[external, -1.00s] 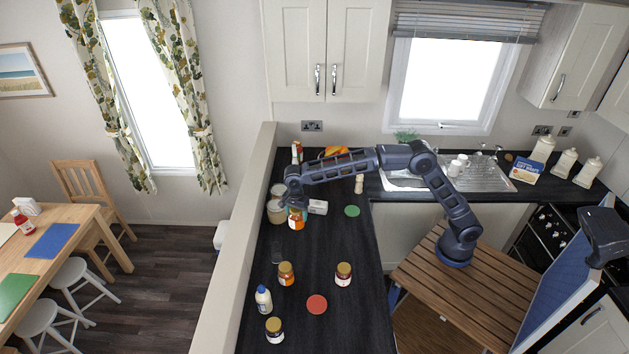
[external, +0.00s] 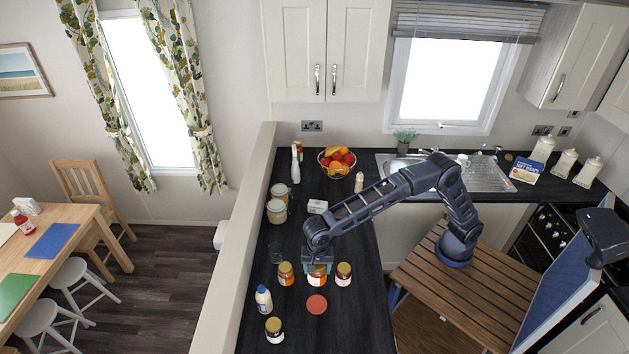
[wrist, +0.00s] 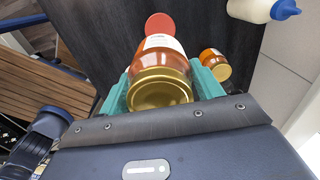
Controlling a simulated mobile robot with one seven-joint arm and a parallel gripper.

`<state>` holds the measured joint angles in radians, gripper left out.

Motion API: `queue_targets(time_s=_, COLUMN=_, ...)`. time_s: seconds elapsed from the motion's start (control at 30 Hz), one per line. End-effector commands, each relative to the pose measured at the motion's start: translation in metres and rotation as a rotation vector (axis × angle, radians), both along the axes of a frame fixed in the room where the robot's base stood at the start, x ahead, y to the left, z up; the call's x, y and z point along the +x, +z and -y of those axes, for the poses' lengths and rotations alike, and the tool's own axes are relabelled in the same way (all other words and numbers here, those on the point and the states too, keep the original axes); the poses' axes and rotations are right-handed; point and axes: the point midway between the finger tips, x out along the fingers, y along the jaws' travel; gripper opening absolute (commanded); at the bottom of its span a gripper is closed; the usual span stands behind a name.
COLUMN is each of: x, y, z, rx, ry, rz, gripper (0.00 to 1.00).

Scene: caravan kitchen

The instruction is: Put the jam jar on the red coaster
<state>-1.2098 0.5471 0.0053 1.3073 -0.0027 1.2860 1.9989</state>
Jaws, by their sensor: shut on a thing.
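My gripper (external: 318,266) is shut on a jam jar (external: 316,279) with orange-red contents and a pale label. In the wrist view the jar (wrist: 158,72) shows its gold lid between the teal fingers of my gripper (wrist: 160,92). The red coaster (external: 317,304) lies bare on the dark counter, just nearer the camera than the held jar in the external view. The coaster (wrist: 160,24) also shows beyond the jar in the wrist view. I cannot tell whether the jar touches the counter.
An orange jar (external: 286,274) stands close left of the held jar and a dark-lidded jar (external: 343,274) close right. A white bottle with a blue cap (external: 263,298) and another jar (external: 274,330) stand left of the coaster. The counter (external: 350,325) right of the coaster is clear.

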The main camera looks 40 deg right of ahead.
Motion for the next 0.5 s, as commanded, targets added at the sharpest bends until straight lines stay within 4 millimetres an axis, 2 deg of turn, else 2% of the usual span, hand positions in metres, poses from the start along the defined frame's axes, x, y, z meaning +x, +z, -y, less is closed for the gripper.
queue_targets(time_s=0.5, x=0.000, y=-0.109, z=0.001, rx=-0.003, ry=-0.001, rz=-0.001, gripper=0.29)
